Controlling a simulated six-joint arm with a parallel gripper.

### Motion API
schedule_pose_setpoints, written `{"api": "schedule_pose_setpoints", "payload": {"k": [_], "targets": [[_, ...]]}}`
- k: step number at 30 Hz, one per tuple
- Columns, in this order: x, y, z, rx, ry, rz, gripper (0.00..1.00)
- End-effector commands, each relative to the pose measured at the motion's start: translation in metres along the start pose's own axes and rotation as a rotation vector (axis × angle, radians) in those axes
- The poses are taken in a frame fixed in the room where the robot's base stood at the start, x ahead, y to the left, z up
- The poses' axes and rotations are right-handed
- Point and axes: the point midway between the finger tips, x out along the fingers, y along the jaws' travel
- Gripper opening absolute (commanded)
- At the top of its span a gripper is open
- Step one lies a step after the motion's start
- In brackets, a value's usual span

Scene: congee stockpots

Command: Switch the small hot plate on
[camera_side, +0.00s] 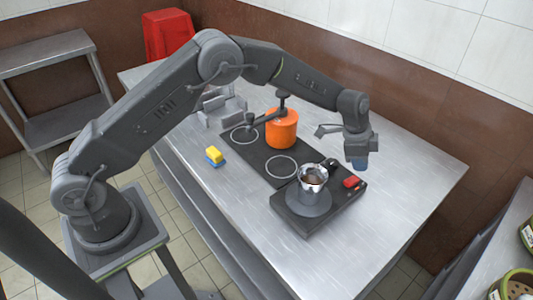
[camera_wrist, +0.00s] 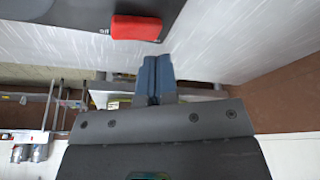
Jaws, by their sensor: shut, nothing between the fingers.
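The small hot plate (camera_side: 341,199) is a dark flat box near the front of the steel table, with a shiny metal pot (camera_side: 309,187) on its round burner. Its red switch (camera_side: 352,182) sits on the right end of the top; in the wrist view the red switch (camera_wrist: 136,27) is at the top, beside the plate's edge. I cannot tell which way the switch is set. My gripper (camera_side: 357,163) hangs above and just behind the switch, apart from it. Its blue fingers (camera_wrist: 155,75) are together and empty.
A black double hob (camera_side: 258,159) lies behind and left of the hot plate, with an orange pot (camera_side: 282,130) on it. A yellow and blue sponge (camera_side: 214,156) lies left of the hob. The table (camera_side: 415,185) is clear on the right.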

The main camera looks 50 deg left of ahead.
Motion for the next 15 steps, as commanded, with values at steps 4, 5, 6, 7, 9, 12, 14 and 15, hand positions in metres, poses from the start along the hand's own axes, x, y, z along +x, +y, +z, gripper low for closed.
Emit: {"api": "schedule_pose_setpoints", "payload": {"k": [4, 5, 6, 7, 9, 12, 14, 15], "targets": [[-0.012, 0.0, -0.004, 0.001, 0.001, -0.002, 0.0], [-0.014, 0.0, -0.004, 0.001, 0.001, -0.002, 0.0], [-0.017, 0.0, -0.005, 0.001, 0.001, -0.001, 0.0], [-0.019, 0.0, -0.006, 0.001, 0.0, -0.001, 0.0], [-0.024, 0.0, -0.007, 0.001, 0.0, -0.001, 0.0], [-0.031, 0.0, -0.01, 0.001, 0.0, -0.002, 0.0], [-0.036, 0.0, -0.011, 0.001, 0.0, -0.002, 0.0], [-0.039, 0.0, -0.012, 0.001, 0.001, -0.002, 0.0]]}}
